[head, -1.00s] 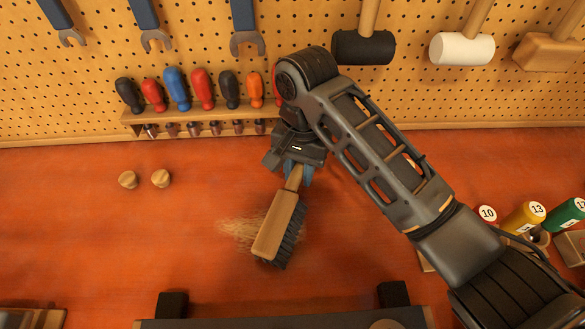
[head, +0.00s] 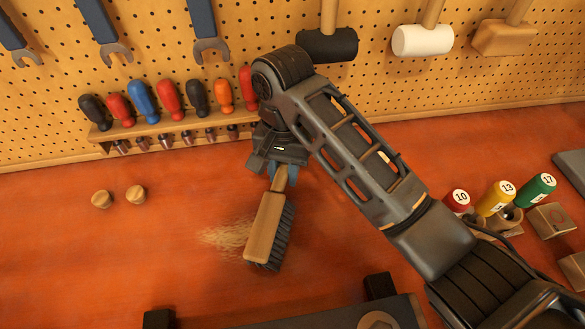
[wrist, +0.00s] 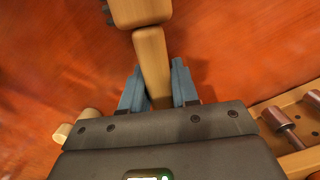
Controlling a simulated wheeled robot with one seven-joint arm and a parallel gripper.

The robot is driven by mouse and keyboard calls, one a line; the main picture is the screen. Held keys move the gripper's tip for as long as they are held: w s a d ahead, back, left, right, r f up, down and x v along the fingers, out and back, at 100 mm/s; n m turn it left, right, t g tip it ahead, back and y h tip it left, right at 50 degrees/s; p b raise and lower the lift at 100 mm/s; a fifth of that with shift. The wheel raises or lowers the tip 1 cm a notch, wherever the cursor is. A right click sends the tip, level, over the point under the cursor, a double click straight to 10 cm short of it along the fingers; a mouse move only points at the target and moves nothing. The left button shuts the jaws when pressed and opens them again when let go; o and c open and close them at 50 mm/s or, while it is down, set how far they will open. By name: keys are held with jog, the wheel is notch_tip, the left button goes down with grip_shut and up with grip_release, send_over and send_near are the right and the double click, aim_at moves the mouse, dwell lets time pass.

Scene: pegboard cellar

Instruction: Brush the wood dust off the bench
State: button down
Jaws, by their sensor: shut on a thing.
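A wooden bench brush (head: 265,228) with dark bristles is held by its handle in my gripper (head: 283,174). In the wrist view the blue-grey fingers (wrist: 158,88) are closed around the brush's wooden handle (wrist: 152,62). The brush slants over the red-brown bench (head: 110,265), bristles facing right in the head view. A pale patch of wood dust (head: 228,236) lies on the bench just left of the brush head, partly hidden by it. I cannot tell whether the bristles touch the bench.
Two small wooden knobs (head: 136,194) lie to the left. A screwdriver rack (head: 160,139) runs along the pegboard (head: 60,60) behind my gripper. A dark vise-like fixture (head: 290,318) sits at the front edge.

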aim_at(261, 183)
jog(key=shift+s+a, duration=0.2)
jog(key=shift+a, duration=0.6)
jog(key=shift+s+a+f, duration=0.1)
jog(key=shift+s+a, duration=0.25)
jog(key=shift+a, duration=0.9)
jog(key=shift+s+a+f, duration=0.1)
jog(key=shift+s+a, duration=0.2)
jog(key=shift+a, duration=1)
jog(key=shift+s+a+f, duration=0.1)
jog(key=shift+s+a, duration=0.25)
jog(key=shift+a, duration=0.9)
